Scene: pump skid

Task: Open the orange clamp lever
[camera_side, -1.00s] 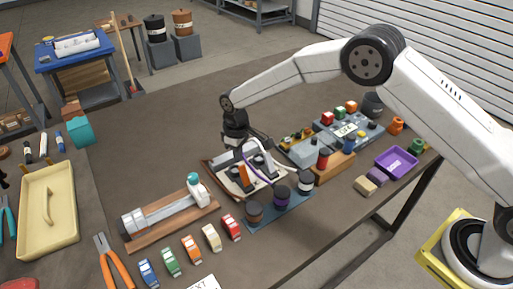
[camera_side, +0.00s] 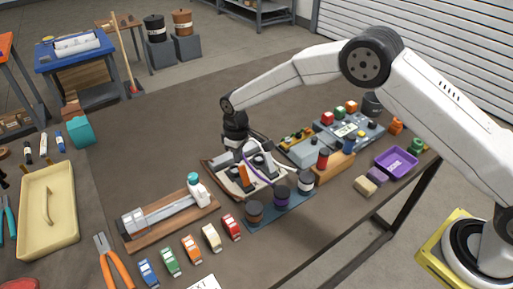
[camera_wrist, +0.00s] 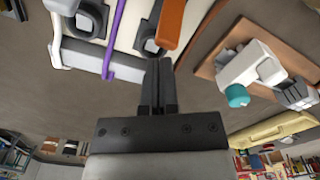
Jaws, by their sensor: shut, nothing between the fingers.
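The orange clamp lever (camera_side: 243,175) stands up from the pump skid (camera_side: 212,176), a light panel in a dark frame. The lever also shows at the top of the wrist view (camera_wrist: 172,22), just ahead and right of the fingertips. My gripper (camera_side: 240,158) is over the back of the skid, close to the lever. In the wrist view my gripper (camera_wrist: 159,62) has its two fingers together with nothing between them. I cannot tell whether a finger touches the lever.
A wooden board with a grey and white device (camera_side: 165,208) lies to the left. Dark-capped jars (camera_side: 282,197) stand in front on a blue mat.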

